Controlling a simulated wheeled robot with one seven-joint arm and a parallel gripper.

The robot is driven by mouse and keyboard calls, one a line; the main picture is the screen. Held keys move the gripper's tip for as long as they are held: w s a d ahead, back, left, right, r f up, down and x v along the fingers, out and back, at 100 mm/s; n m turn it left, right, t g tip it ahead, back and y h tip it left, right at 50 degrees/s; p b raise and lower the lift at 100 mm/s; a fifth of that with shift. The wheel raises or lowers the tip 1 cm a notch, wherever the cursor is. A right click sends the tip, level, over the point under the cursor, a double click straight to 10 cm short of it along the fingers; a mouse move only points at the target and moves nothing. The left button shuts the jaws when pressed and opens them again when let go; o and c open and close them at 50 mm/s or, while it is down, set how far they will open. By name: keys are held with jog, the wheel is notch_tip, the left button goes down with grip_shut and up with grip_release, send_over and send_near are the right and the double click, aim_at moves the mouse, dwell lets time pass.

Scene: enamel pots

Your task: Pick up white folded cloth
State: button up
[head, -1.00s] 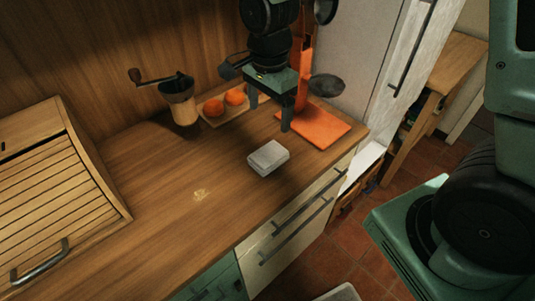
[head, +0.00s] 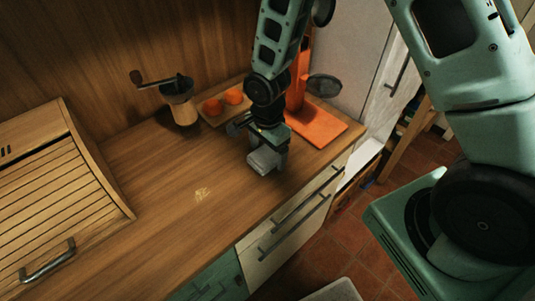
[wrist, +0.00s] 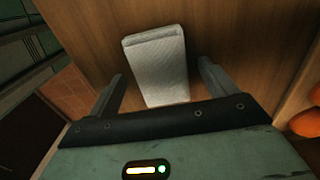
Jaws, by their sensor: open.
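The white folded cloth (head: 263,161) lies on the wooden counter near its front edge, looking light grey in this light. In the wrist view the cloth (wrist: 157,65) lies between my two fingers, with bare wood on both sides of it. My gripper (head: 268,152) is open and low over the cloth, pointing down. In the wrist view my gripper (wrist: 160,88) shows a finger on each side, neither touching the cloth. The gripper hides part of the cloth in the head view.
A grinder (head: 181,105) and a small board with oranges (head: 233,97) stand behind. A bread box (head: 60,200) is at the left. The counter's middle is clear.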

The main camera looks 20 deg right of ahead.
aim_at(267, 153)
jog(key=shift+f, duration=0.3)
jog(key=c, duration=1.2)
jog(key=shift+r, duration=0.15)
notch_tip(267, 153, up, 10)
jog(key=shift+f+b, duration=0.1)
jog(key=shift+b, duration=0.5)
jog(key=o, duration=0.4)
jog(key=shift+c, duration=1)
